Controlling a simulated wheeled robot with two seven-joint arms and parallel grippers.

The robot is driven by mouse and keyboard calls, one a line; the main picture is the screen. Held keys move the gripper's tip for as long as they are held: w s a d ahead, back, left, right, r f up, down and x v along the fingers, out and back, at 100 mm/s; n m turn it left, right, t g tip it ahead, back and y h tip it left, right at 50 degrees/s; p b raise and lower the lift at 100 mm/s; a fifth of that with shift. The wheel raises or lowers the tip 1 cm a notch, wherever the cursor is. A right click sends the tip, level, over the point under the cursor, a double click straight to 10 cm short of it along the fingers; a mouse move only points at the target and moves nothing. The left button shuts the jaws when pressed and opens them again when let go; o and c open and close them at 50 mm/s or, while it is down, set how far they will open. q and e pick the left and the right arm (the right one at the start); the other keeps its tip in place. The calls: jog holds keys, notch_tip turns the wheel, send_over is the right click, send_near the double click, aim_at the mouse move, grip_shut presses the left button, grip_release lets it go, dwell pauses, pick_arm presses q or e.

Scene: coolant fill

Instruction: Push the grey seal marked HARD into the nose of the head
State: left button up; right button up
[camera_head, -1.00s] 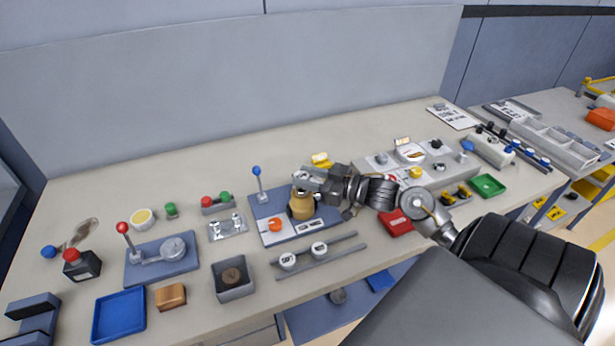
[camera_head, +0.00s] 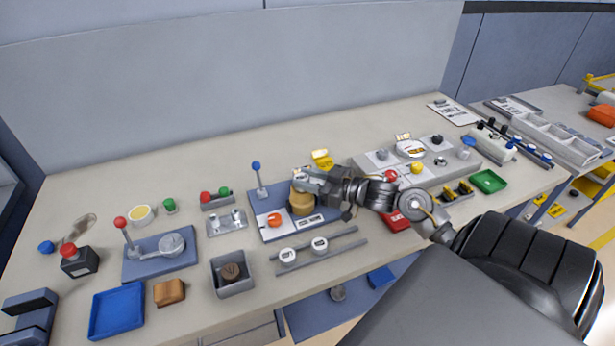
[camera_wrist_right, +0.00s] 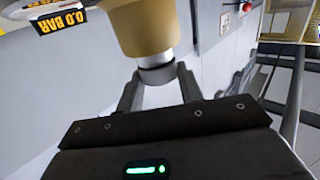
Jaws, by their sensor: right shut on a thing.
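The head is a tan, rounded body (camera_head: 302,202) standing on a blue plate (camera_head: 265,236). It also fills the top of the right wrist view (camera_wrist_right: 142,27). The ring sits right against the end of the tan body. How deep it sits is hidden, and no HARD mark is readable. My left gripper is not in view.
An orange disc (camera_head: 274,220) lies on a white label of the plate. A blue-knobbed lever (camera_head: 257,178) stands at the left. A yellow object (camera_head: 321,159) is behind, and a red tray (camera_head: 397,221) is right.

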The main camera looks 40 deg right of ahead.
jog(key=o, duration=1)
jog(key=shift+f, duration=0.1)
jog(key=shift+o, duration=0.2)
jog(key=b+v, duration=0.2)
jog(key=v, duration=0.8)
jog(key=shift+s+d, duration=0.2)
jog(key=shift+s, duration=0.15)
